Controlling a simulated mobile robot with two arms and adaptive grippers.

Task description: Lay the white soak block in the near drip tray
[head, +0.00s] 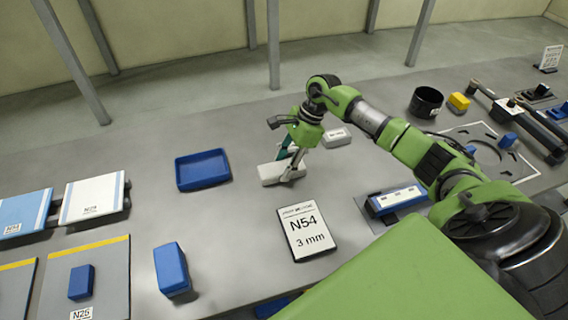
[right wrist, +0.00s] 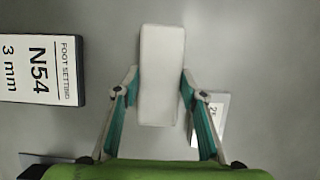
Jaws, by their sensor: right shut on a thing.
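The white soak block (head: 270,173) is a plain pale bar in the middle of the table. My right gripper (head: 291,165) is shut on it, with one finger on each long side in the right wrist view, where the block (right wrist: 161,50) reaches past the fingertips (right wrist: 160,75). I cannot tell whether the block touches the table or hangs just above it. A shallow blue tray (head: 203,169) with a raised rim lies left of the block, apart from it, and looks empty. My left gripper is not in view.
A white labelled box (head: 336,138) stands right of the gripper; an N54 card (head: 306,231) lies nearer. Blue blocks (head: 171,269), striped plates (head: 92,198) and a black round container (head: 425,102) stand around. Bare table lies between block and tray.

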